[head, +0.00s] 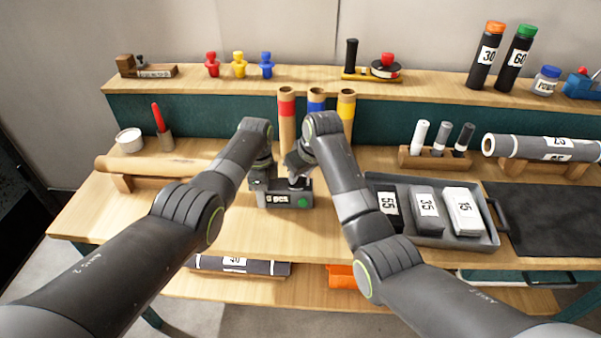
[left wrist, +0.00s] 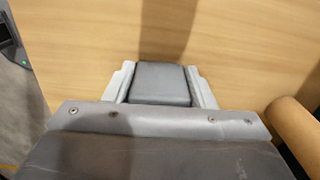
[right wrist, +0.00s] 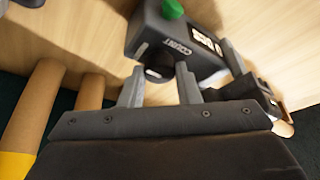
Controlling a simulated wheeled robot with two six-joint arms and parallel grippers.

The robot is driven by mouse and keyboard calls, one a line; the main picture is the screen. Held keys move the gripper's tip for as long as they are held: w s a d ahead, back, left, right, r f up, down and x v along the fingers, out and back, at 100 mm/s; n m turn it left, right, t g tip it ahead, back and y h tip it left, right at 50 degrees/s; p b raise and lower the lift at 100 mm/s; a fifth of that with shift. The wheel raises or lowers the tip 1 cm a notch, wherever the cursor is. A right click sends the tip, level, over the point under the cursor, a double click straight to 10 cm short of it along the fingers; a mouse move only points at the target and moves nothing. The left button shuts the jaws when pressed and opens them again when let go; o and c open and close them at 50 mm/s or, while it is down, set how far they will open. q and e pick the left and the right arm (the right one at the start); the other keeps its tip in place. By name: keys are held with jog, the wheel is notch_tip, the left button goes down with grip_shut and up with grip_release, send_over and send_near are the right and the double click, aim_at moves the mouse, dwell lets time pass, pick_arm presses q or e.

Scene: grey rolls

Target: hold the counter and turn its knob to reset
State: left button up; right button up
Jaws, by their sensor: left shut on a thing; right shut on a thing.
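The counter (head: 290,198) is a small dark grey box with a white readout and a green button, standing on the table's middle. In the right wrist view the counter (right wrist: 185,30) shows its label and green button. My left gripper (head: 259,181) is shut on the counter's left end. In the left wrist view its fingers flank the grey body (left wrist: 161,82). My right gripper (head: 297,166) reaches down over the counter's back. Its fingers are shut on the dark round knob (right wrist: 158,70), which the gripper hides in the head view.
Three cardboard tubes (head: 287,125) with coloured bands stand close behind the counter. A grey tray (head: 450,240) with several labelled packs lies to the right. A brown roll (head: 150,163) on a stand lies to the left. Bare table lies in front of the counter.

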jog(key=shift+d+n, duration=0.1)
jog(key=shift+n, duration=0.4)
jog(key=o, duration=1)
jog(key=v, duration=1.2)
jog(key=shift+w+d, duration=0.15)
pick_arm(q)
jog(key=o, duration=1.2)
